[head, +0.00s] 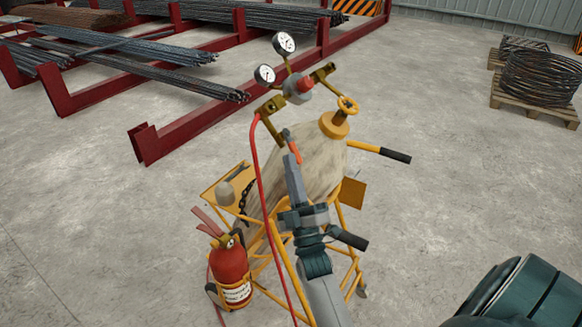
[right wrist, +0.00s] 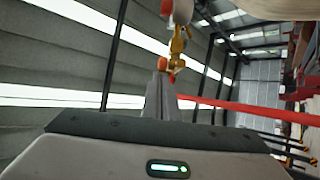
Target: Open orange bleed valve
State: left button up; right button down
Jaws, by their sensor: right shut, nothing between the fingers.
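The orange bleed valve handle (head: 295,152) shows in the head view as a short orange lever below the brass fitting of the regulator. My right gripper (head: 291,162) is shut and empty, its fingertips right at the lower end of this lever. In the right wrist view the shut fingers (right wrist: 161,85) point up at a small orange piece just past their tips. A brass fitting (right wrist: 176,45) with orange on it stands just right of the tips. I cannot tell whether the fingers touch the lever. My left gripper is not in view.
A dusty gas cylinder (head: 310,165) stands in a yellow cart (head: 352,222) with a yellow handwheel (head: 347,105). Two gauges (head: 284,43) top the regulator (head: 297,88). A red hose (head: 262,190) hangs down beside a fire extinguisher (head: 231,272). Rebar racks (head: 230,75) stand behind.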

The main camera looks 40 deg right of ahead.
jog(key=n+y+b, duration=0.1)
jog(key=d+n+t+y+b, duration=0.1)
jog(key=y, duration=0.1)
jog(key=d+n+y+b, duration=0.1)
jog(key=shift+w+f+t+b, duration=0.1)
jog(key=shift+f+t+b, duration=0.3)
jog(key=shift+d, duration=0.1)
jog(key=shift+f, duration=0.1)
